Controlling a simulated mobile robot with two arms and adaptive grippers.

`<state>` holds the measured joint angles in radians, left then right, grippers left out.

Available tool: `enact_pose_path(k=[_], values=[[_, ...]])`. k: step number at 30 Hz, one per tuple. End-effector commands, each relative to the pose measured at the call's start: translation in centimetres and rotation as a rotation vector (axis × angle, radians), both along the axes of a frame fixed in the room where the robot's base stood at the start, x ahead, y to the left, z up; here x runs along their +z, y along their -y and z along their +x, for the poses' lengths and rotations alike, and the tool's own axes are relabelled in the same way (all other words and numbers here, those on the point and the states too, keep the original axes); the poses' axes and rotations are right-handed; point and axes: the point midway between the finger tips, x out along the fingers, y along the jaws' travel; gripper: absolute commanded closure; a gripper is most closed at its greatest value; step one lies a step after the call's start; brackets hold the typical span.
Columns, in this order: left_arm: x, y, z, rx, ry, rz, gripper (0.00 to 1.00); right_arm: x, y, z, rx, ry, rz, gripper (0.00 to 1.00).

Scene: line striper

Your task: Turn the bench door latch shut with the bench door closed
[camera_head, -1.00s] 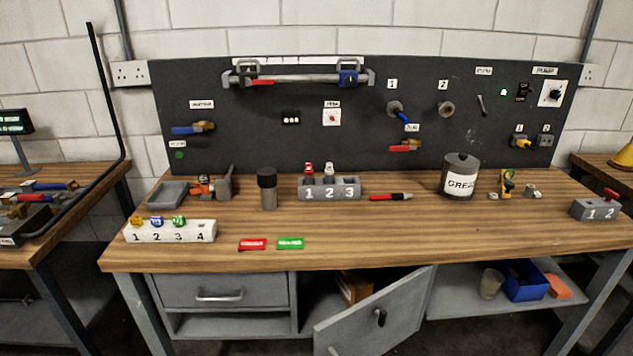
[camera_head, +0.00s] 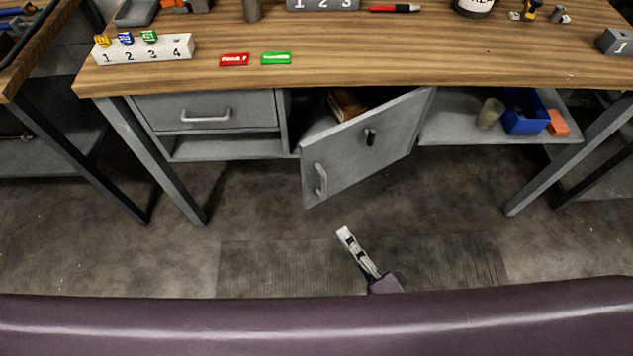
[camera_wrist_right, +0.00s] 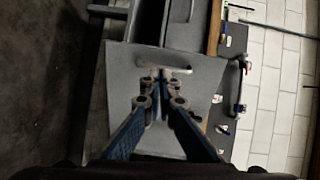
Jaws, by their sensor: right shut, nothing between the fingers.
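The grey bench door (camera_head: 365,145) stands open under the workbench, swung outward with its free edge toward the left and front. A dark latch (camera_head: 370,136) sits on its face near the top, and a pale bar handle (camera_head: 321,181) is near its free edge. My right gripper (camera_head: 345,233) is shut and empty, low over the floor in front of the door, apart from it. In the right wrist view, my right gripper (camera_wrist_right: 160,80) points toward the grey door panel (camera_wrist_right: 120,75) and its handle (camera_wrist_right: 165,67); the latch is not clear there. My left gripper is not in view.
A drawer (camera_head: 205,113) is left of the door opening, with a box (camera_head: 347,104) inside the opening. A shelf on the right holds a cup (camera_head: 489,114), a blue bin (camera_head: 525,112) and an orange block (camera_head: 558,123). Bench legs stand either side; the floor between is clear.

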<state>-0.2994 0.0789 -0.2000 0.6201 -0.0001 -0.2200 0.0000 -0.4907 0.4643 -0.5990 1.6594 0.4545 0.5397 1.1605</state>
Motion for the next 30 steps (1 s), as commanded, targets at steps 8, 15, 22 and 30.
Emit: enact_pose_path(k=[8, 15, 22, 30], values=[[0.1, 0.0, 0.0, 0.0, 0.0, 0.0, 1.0, 2.9, -1.2, 1.0, 0.0, 0.011, 0.116, 1.0], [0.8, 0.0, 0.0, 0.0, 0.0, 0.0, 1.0, 3.0, -3.5, 5.2, -0.001, 0.014, 0.113, 1.0], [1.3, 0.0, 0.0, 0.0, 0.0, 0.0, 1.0, 2.9, -5.8, 9.3, 0.0, 0.012, 0.111, 1.0], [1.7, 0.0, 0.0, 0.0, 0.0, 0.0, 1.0, 2.7, -7.3, 11.8, 0.002, 0.01, 0.109, 1.0]])
